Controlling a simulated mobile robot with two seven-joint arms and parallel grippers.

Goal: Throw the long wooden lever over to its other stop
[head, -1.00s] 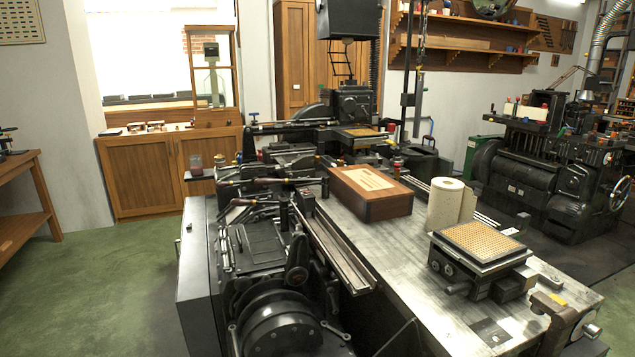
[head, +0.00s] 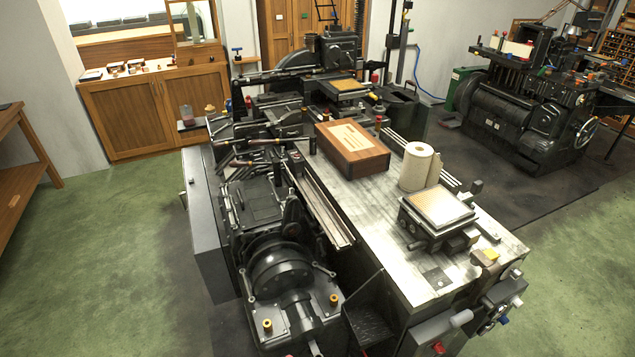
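The type caster is a dark machine in the middle of the head view. Thin levers with brown wooden grips show at its back left. A longer one (head: 262,141) lies nearly level, pointing left and right. A shorter wooden grip (head: 240,163) lies just in front of it. Both are small here, and I cannot tell for sure which is the task's long lever or which stop it rests at. Neither of my grippers is in view.
The machine's metal table (head: 375,220) carries a wooden box (head: 352,150), a paper roll (head: 415,167) and a square type tray (head: 438,208). A wooden workbench (head: 20,175) stands at the left. The green floor (head: 110,240) between is clear. Another dark machine (head: 520,110) stands back right.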

